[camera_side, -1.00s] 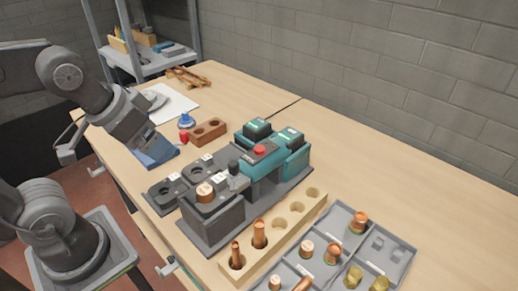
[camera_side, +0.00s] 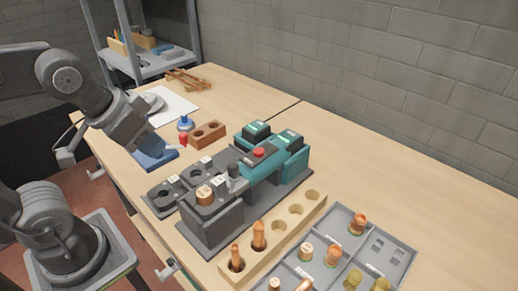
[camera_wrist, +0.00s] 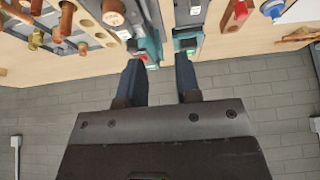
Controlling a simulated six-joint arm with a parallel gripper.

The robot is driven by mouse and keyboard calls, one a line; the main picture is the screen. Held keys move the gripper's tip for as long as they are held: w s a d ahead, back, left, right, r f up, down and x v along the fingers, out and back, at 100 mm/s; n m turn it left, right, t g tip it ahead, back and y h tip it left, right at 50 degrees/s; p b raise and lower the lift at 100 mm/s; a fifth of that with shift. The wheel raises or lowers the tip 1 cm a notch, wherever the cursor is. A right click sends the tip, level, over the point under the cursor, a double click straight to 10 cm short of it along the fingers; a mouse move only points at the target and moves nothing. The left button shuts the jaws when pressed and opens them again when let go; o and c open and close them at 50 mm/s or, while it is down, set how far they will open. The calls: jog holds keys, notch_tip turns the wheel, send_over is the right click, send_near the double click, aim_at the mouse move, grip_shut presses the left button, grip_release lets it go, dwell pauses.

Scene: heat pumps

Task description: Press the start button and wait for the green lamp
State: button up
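A teal and dark grey machine (camera_side: 262,170) stands on the bench. A red button (camera_side: 259,152) sits on its top; a red spot also shows near my fingers in the wrist view (camera_wrist: 143,57). Two teal blocks with dark tops stand at its back, one behind (camera_side: 256,130) and one at the right (camera_side: 291,138). I cannot tell which is the start button or the lamp. My gripper (camera_side: 163,156) is left of the machine, apart from it; its blue fingers (camera_wrist: 162,62) are open and empty.
A wooden block with holes (camera_side: 275,238) holds copper pieces in front of the machine. A grey tray (camera_side: 343,222) of fittings lies at the right. A brown block (camera_side: 208,134), a red item (camera_side: 183,140) and a blue item (camera_side: 185,123) stand near my gripper. The back right bench is clear.

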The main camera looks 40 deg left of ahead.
grip_shut()
dwell(0.9)
